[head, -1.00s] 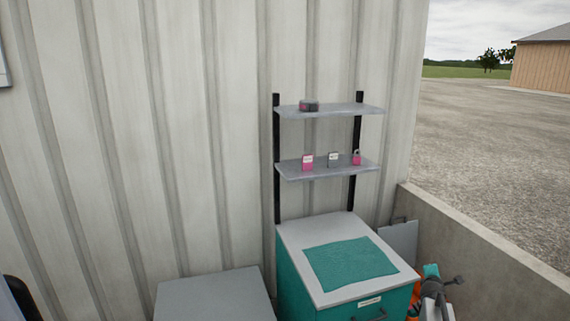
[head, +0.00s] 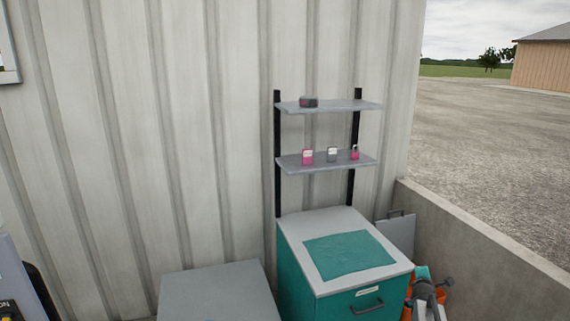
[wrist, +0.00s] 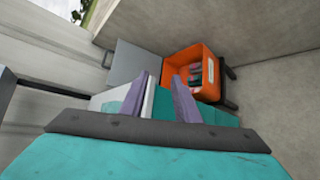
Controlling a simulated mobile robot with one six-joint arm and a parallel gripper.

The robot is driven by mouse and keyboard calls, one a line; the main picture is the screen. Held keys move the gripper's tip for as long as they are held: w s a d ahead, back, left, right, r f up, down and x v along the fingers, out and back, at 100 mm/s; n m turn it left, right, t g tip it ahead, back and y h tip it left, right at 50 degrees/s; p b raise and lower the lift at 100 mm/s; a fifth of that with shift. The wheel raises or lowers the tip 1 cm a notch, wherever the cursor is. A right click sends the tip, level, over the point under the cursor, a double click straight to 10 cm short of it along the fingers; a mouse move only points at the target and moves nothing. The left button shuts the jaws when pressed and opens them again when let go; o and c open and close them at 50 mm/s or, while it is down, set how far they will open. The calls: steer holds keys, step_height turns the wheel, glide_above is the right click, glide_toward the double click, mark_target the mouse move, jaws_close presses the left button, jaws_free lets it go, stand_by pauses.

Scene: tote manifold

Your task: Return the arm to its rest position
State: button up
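My gripper (wrist: 160,78) shows in the wrist view as two purple-grey fingers with a clear gap between them. It is open, and nothing is held between the fingertips. A dark bar and a worn teal surface fill the bottom of that view. I cannot make out my gripper with certainty in the head view. An orange tote (wrist: 206,57) lies beyond the fingers, to the right, with small dark and coloured things inside.
A teal cabinet (head: 294,275) with a teal mat (head: 348,254) stands under two grey shelves (head: 330,106) holding small items. A low grey top (head: 217,292) is left of it. A grey panel (head: 398,237) leans near the concrete wall (head: 480,245). Teal, orange and grey parts crowd the lower right.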

steer(key=s+a+f+g+y+b, duration=0.15)
steer(key=s+a+f, duration=0.35)
steer(key=a+f, duration=0.6)
steer(key=s+a+f+g+y+b, duration=0.15)
steer(key=s+a+f, duration=0.35)
steer(key=a+f, duration=0.6)
steer(key=s+a+f+m+g+y+b, duration=0.15)
steer(key=s+a+f, duration=0.25)
steer(key=s+f, duration=0.45)
steer(key=s+a+f+m+g+b, duration=0.1)
steer(key=s+a+f+m+g, duration=0.2)
steer(key=s+f, duration=0.55)
steer(key=s+a+m+g, duration=0.3)
steer(key=s+m, duration=0.1)
steer(key=s, duration=0.6)
steer(key=s+a+r+m+g+y, duration=0.1)
steer(key=s+a+m+g, duration=0.1)
steer(key=s, duration=0.7)
steer(key=s+a+m+g+y+b, duration=0.1)
steer(key=s+a+m+g, duration=0.2)
steer(key=s+m, duration=0.3)
steer(key=shift+s+a+r+m+g, duration=0.35)
steer(key=shift+s+g, duration=0.2)
steer(key=shift+s, duration=1.8)
steer(key=shift+f, duration=0.1)
